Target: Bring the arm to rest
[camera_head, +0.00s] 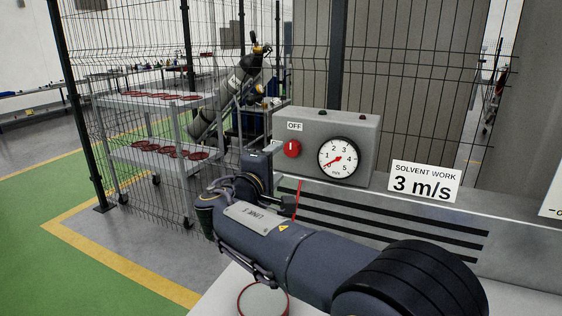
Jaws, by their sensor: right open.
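My right arm comes in from the lower right and reaches across the front of the slotted grey bench. Its gripper (274,184) is at the far end, below and left of the grey control box (324,122). The gripper is open and I see nothing held in it. Its fingers are partly hidden by the wrist and look dark against the bench. My left gripper is not in view.
The box has a red knob (292,148), an OFF label and a dial (340,158) with its needle near 0. A sign (424,182) reads "SOLVENT WORK 3 m/s". A thin red strip (297,200) hangs beside the gripper. A wire fence (400,90) stands behind.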

